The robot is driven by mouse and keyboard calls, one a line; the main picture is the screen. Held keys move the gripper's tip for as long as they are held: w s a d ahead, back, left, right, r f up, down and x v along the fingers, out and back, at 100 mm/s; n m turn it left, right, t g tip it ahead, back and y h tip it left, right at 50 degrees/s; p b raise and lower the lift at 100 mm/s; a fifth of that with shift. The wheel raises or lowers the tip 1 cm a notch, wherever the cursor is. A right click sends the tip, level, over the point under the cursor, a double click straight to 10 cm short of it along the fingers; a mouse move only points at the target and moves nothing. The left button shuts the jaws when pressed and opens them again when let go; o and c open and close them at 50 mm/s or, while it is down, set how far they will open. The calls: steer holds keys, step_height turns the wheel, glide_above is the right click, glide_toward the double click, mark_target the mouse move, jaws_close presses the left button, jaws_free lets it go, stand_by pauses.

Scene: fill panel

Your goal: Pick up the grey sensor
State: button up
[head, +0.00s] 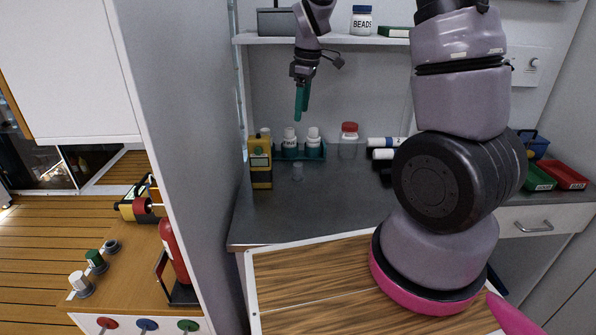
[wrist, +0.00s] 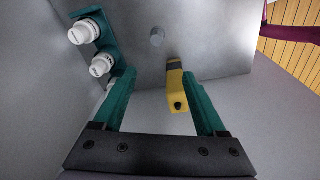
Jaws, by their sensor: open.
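The grey sensor appears as a small grey cylinder (head: 297,172) standing on the dark counter, just right of a yellow handheld device (head: 260,162). In the wrist view the grey sensor (wrist: 157,37) shows near the top, beyond the fingertips and left of the yellow device (wrist: 175,90). My gripper (head: 301,112) has green fingers pointing down, well above the counter. In the wrist view my gripper (wrist: 159,76) is open, with nothing held between the fingers. The yellow device's top shows between the fingers, but below them.
A teal rack (head: 302,153) with white bottles stands behind the sensor. A shelf (head: 340,40) hangs above. The counter (head: 330,205) in front of the sensor is clear.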

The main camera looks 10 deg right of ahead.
step_height(320, 180, down, 8)
steer(key=w+a+n+g+h, duration=0.1)
steer(key=w+n, duration=0.1)
steer(key=n, duration=0.1)
glide_above(297, 165)
steer(key=shift+n, duration=0.3)
step_height(297, 165, down, 5)
steer(key=shift+a+r, duration=0.1)
steer(key=shift+a, duration=0.05)
step_height(297, 165, down, 6)
steer(key=shift+w, duration=0.15)
jaws_close()
